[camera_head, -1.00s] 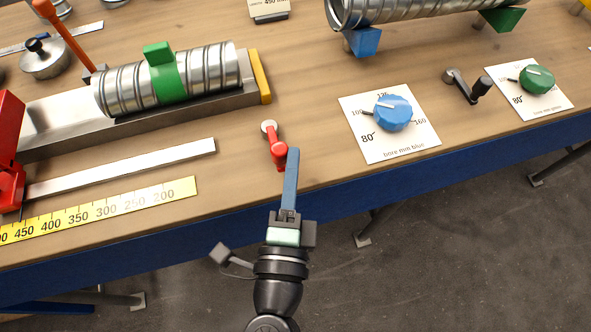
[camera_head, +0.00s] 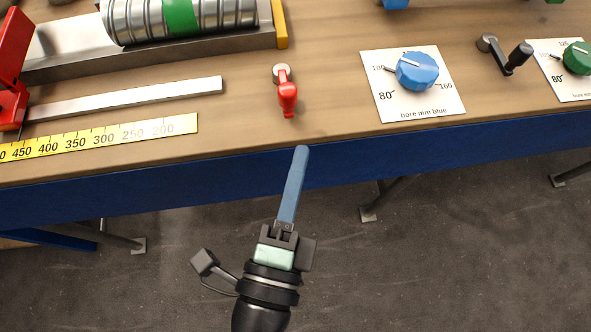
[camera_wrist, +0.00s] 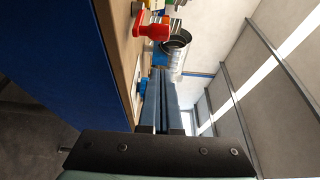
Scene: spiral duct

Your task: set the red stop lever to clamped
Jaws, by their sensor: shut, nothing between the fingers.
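The red stop lever (camera_head: 287,92) stands on the wooden bench top close to its front edge. Its grey pivot lies at the far end and its red knob points toward the front edge. My gripper (camera_head: 301,150) is shut and empty, its blue fingers pointing up toward the bench edge just in front of the lever. The fingertips are apart from the lever. In the wrist view the red lever (camera_wrist: 153,28) shows at the top, beyond the tips of the closed blue fingers (camera_wrist: 160,75). No markings for the lever's positions are readable.
The blue bore dial (camera_head: 417,70) on its white card lies right of the lever, with a black-handled crank (camera_head: 507,58) beyond. A metal bar (camera_head: 130,98) and yellow ruler (camera_head: 100,138) lie left. The ribbed duct (camera_head: 185,18) is behind. The floor before the bench is open.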

